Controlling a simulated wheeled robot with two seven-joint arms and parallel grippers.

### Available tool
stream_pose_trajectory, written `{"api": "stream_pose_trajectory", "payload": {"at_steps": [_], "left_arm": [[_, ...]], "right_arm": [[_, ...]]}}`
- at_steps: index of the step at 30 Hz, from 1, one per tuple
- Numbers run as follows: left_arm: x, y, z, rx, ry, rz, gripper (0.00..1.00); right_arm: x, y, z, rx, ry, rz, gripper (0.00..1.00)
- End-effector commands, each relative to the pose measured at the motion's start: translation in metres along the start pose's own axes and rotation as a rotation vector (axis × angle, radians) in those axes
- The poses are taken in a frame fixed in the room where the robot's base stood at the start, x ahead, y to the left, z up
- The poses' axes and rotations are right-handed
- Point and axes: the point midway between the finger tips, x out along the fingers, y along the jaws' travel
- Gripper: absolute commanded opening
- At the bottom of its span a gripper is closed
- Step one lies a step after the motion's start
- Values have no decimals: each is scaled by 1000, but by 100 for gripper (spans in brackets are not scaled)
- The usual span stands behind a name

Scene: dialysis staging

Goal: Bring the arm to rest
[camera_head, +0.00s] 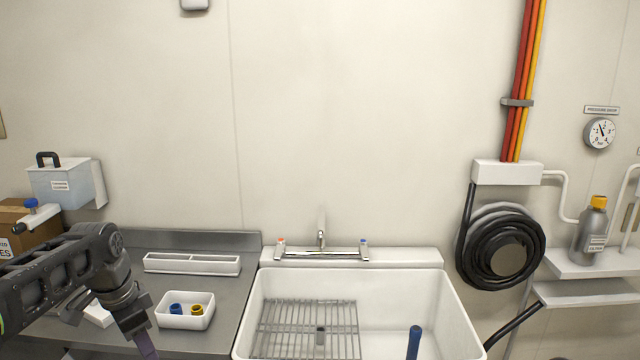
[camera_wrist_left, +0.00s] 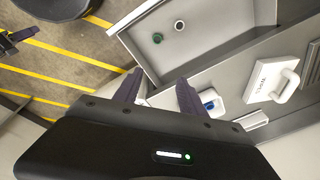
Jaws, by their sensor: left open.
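My left arm comes in from the left in the head view, its left gripper (camera_head: 146,346) pointing down over the front of the grey bench and partly cut off by the lower frame edge. In the left wrist view the two dark purple fingers of this gripper (camera_wrist_left: 159,91) stand apart with nothing between them. A dark part at the left edge of the left wrist view looks like my right gripper (camera_wrist_left: 18,40); its jaws are too small to read. The head view does not show my right arm.
A white tray (camera_head: 160,321) with blue and yellow pieces stands right of the gripper on the grey bench (camera_head: 226,262). Behind is a long white holder (camera_head: 192,257). A white sink (camera_head: 447,300) with a wire rack (camera_head: 300,345) and blue cylinder (camera_head: 414,342) lies to the right.

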Motion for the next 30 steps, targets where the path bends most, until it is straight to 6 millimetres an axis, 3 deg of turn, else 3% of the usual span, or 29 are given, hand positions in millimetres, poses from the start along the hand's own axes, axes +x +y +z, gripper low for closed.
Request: {"api": "stream_pose_trajectory", "payload": {"at_steps": [4,8,11,13,17,21,25,27,30], "left_arm": [[20,-4,-22,-97,89,-40,48],[56,2,-46,-208,178,-45,48],[98,19,-67,-318,252,-20,48],[137,41,-81,-416,303,15,48],[218,110,-94,-635,362,114,48],[286,202,-78,-841,342,209,48],[327,290,-39,-960,253,274,48],[338,332,-15,-979,189,301,48],[346,379,16,-967,93,338,48]], "right_arm": [[0,0,1,0,-2,0,36],[0,0,1,0,-2,0,36],[0,0,1,0,-1,0,36],[0,0,1,0,-1,0,36],[0,0,1,0,-1,0,36],[0,0,1,0,-1,0,36],[0,0,1,0,-2,0,36],[0,0,1,0,-1,0,36],[0,0,1,0,-1,0,36]]}}
